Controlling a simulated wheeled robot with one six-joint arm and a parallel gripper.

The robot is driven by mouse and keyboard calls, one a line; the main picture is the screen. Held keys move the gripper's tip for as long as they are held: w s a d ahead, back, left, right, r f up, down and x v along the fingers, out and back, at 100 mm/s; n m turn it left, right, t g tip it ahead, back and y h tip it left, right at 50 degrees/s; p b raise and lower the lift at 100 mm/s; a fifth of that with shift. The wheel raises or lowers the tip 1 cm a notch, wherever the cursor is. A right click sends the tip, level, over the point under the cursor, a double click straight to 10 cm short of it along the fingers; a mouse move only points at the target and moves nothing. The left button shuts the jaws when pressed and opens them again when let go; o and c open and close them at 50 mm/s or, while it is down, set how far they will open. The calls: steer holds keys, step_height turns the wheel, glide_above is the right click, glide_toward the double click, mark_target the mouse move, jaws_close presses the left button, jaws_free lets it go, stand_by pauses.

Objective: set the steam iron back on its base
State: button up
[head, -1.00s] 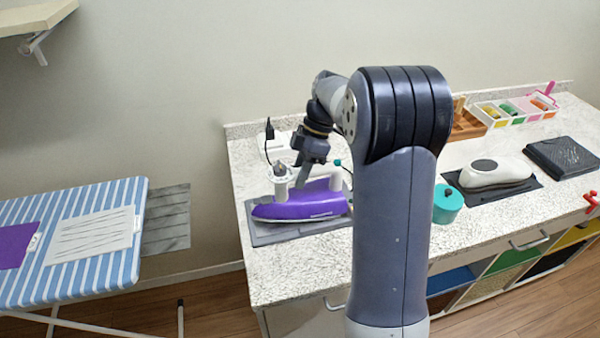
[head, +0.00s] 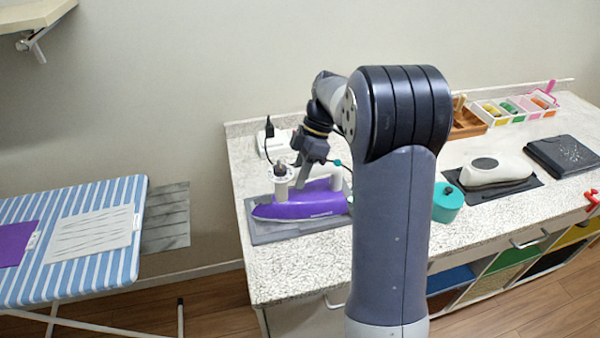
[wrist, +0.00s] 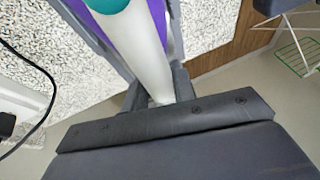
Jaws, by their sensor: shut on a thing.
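The purple steam iron (head: 300,207) with a white handle lies on a grey base (head: 290,235) at the left end of the speckled counter. In the head view it looks level and low over the base; I cannot tell whether its whole sole touches. My gripper (head: 302,178) is at the iron's handle from above. In the wrist view my gripper (wrist: 158,98) is shut on the white handle (wrist: 135,45). My arm hides part of the iron's right end in the head view.
A teal canister (head: 447,203) stands right of my arm. A white device (head: 495,170) sits on a dark mat farther right. A white socket box with a black plug (head: 270,127) is behind the iron. A striped ironing board (head: 75,260) is at left.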

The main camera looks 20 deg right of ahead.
steer(key=o, duration=1.6)
steer(key=shift+r, duration=0.1)
steer(key=shift+r+p, duration=3)
steer(key=shift+r, duration=1)
steer(key=shift+f, duration=0.2)
step_height(320, 180, down, 7)
steer(key=b, duration=0.5)
steer(key=shift+r, duration=0.1)
